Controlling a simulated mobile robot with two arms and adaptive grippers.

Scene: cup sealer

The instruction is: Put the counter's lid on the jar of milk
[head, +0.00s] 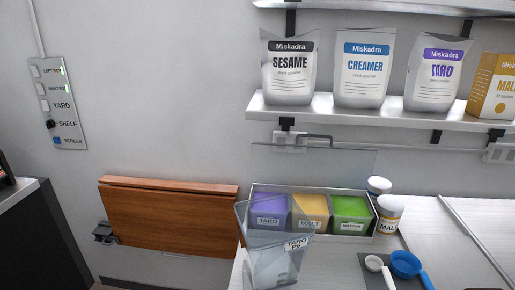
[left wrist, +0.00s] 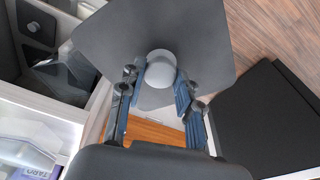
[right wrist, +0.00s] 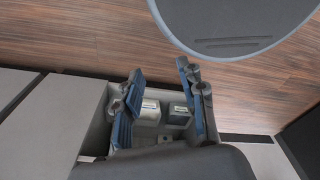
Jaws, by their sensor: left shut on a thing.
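My left gripper (left wrist: 155,85) is shut on the round grey knob (left wrist: 160,70) of a dark square lid (left wrist: 200,35) in the left wrist view. The lid is clear of other surfaces as far as I can see. My right gripper (right wrist: 160,100) is open, with its fingers apart and nothing between them, above the floor area. Neither gripper shows in the head view. I cannot make out a jar of milk in any view. A tall clear container (head: 270,262) with a taro label stands at the counter's front left corner.
A tray (head: 378,222) with taro, malt and matcha boxes stands on the white counter (head: 440,225). Two white jars, one labelled malt (head: 390,215), stand beside it. A blue scoop (head: 406,265) lies on a dark mat. A brown folding board (head: 170,215) hangs at left.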

